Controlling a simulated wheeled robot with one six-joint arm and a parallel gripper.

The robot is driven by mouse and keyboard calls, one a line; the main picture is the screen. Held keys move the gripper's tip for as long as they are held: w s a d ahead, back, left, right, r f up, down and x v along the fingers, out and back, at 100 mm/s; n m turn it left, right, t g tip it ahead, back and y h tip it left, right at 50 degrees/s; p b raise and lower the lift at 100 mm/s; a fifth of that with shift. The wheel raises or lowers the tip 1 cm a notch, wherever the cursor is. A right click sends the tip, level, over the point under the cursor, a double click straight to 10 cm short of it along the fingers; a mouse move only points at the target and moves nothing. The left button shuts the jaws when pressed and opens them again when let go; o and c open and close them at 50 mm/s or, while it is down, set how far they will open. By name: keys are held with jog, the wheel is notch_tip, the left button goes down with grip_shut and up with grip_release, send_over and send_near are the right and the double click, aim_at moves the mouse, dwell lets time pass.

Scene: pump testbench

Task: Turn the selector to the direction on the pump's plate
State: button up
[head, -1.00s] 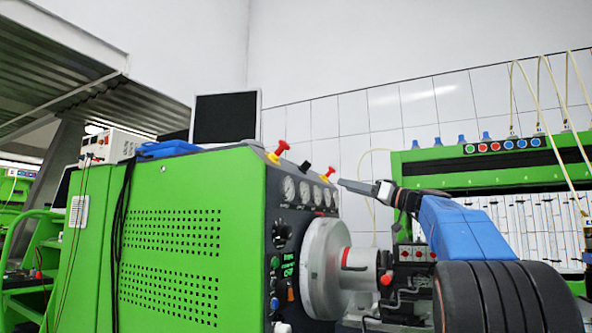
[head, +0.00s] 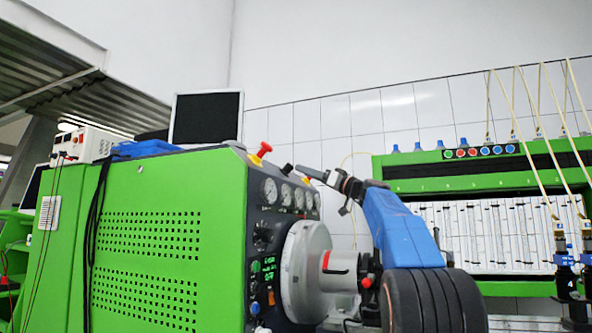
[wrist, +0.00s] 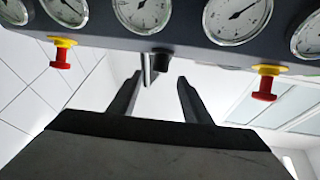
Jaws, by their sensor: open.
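A round black dial (head: 262,237) sits on the console's front panel below the gauges; it looks like a rotary selector, but its pointing direction is too small to read. A short black knob (wrist: 161,60) is on the console edge between two red buttons in the wrist view. My gripper (head: 303,171) is level with the console's top edge, above the gauges. In the wrist view my gripper (wrist: 160,78) is open and empty, its fingers pointing towards the edge with the black knob. The pump (head: 340,272) is beside the round flange; no plate on it is legible.
Gauges (head: 285,194) line the panel of the green console (head: 150,230). Red buttons with yellow collars (wrist: 265,85) (wrist: 62,55) stick out from its edge near my fingers. A monitor (head: 205,117) stands behind. A green rack (head: 470,170) with hoses is at the right.

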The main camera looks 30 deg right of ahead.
aim_at(291, 166)
jog(key=shift+x, duration=2.7)
jog(key=c, duration=1)
jog(key=shift+c, duration=0.2)
jog(key=shift+s+a+r+m+t+h, duration=0.15)
jog(key=shift+m+t+h, duration=0.3)
jog(key=shift+h, duration=0.25)
jog(key=shift+s+a+m+t+h, duration=0.1)
jog(key=shift+m+t+h, duration=0.05)
jog(key=shift+m+h, duration=0.85)
jog(key=shift+a+m+t+h, duration=0.1)
jog(key=shift+a+m+h, duration=0.05)
jog(key=shift+m+h, duration=0.8)
jog(key=shift+a+r+m+h, duration=0.1)
jog(key=shift+a+m+h, duration=0.05)
jog(key=shift+m+h, duration=2)
jog(key=shift+a+r+m+g+h, duration=0.15)
jog(key=shift+m+g+h, duration=0.4)
jog(key=shift+m+h, duration=0.7)
jog(key=shift+a+m+g+h, duration=0.15)
jog(key=shift+m+g+h, duration=0.4)
jog(key=shift+m+h, duration=0.7)
